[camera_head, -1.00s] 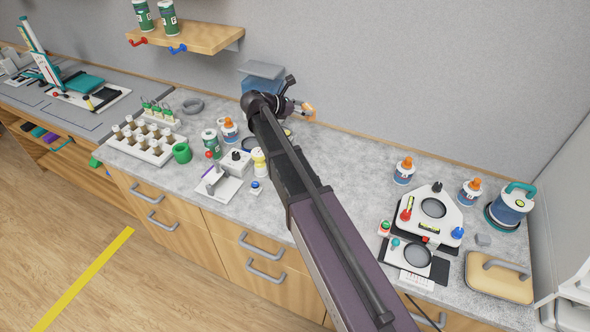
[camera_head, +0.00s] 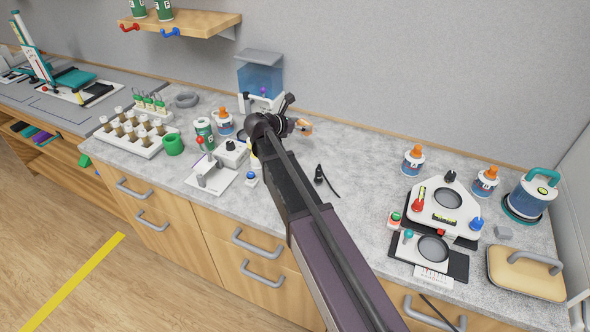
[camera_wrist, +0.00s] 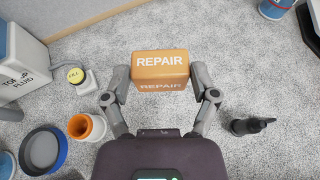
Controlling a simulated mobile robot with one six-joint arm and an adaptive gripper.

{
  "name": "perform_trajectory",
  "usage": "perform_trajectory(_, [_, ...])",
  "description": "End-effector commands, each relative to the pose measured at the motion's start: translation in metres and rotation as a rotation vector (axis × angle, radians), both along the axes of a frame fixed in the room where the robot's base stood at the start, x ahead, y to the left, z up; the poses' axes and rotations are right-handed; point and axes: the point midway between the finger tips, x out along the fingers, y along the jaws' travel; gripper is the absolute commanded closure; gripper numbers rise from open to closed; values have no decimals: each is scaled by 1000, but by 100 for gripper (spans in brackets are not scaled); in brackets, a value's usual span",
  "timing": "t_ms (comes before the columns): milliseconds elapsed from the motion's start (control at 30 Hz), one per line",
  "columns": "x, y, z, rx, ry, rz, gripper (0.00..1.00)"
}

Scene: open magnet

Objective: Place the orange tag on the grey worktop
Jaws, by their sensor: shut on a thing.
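The orange tag (camera_wrist: 160,68) is a block with white REPAIR lettering. In the wrist view it sits between the two grey fingers of my gripper (camera_wrist: 160,77), which is shut on it from both sides. In the head view the tag (camera_head: 306,127) shows as a small orange patch beside my gripper (camera_head: 298,124), low over the back of the worktop. The grey worktop (camera_head: 345,155) is speckled; it fills most of the wrist view (camera_wrist: 235,80) under the tag. I cannot tell whether the tag touches it.
A fluid tank (camera_head: 260,78) and an orange-topped bottle (camera_head: 224,122) stand left of my gripper. A small black object with a cord (camera_head: 320,175) lies right of my arm. The wall (camera_head: 400,70) is close behind. Bare worktop lies between my gripper and the right-hand bottles.

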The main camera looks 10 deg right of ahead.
Motion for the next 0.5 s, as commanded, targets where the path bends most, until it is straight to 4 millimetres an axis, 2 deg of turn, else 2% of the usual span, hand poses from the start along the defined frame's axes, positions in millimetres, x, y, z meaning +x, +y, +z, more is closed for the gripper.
perform_trajectory(33, [-1,0,-11,0,1,9,72])
perform_trajectory(133, [0,1,-16,-1,-1,24,72])
perform_trajectory(500, [1,3,-18,-2,-1,36,72])
